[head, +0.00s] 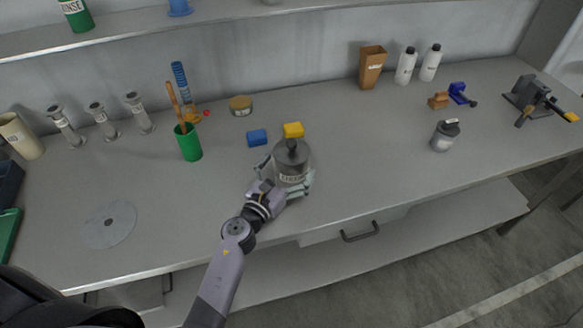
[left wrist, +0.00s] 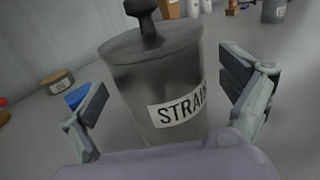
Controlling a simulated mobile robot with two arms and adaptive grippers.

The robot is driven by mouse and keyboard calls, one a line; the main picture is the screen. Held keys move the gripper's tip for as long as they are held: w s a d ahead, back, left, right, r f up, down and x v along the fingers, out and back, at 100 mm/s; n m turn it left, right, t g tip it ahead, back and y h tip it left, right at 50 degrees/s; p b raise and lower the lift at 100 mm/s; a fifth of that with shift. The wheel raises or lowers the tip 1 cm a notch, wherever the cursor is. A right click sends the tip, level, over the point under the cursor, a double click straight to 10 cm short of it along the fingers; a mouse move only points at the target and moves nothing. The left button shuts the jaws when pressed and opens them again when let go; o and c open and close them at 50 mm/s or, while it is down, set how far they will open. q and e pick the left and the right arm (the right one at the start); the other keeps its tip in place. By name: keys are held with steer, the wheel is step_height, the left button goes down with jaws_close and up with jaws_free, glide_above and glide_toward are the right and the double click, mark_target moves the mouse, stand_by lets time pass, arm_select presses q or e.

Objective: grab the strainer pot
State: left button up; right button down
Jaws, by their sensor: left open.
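The strainer pot (head: 291,158) is a grey lidded cylinder with a dark knob and a white label, standing upright near the front middle of the bench. In the left wrist view the strainer pot (left wrist: 152,85) fills the middle, its label partly reading "STRAI". My left gripper (head: 286,184) is open around the pot's lower part. In the left wrist view one finger of my left gripper (left wrist: 165,95) is on each side of the pot, with a visible gap at both sides. My right gripper is not in view.
A green cup (head: 188,143) with a brown handle stands to the left. A grey canister (head: 445,136) stands to the right. The bench between the pot and canister is clear.

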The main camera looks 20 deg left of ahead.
arm_select(q)
steer(key=shift+w+d, duration=0.15)
steer(key=shift+w, duration=0.95)
steer(key=shift+s, duration=0.1)
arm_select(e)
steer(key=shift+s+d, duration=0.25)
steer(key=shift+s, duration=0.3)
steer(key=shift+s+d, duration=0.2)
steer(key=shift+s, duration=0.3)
arm_select(q)
steer(key=c, duration=1.3)
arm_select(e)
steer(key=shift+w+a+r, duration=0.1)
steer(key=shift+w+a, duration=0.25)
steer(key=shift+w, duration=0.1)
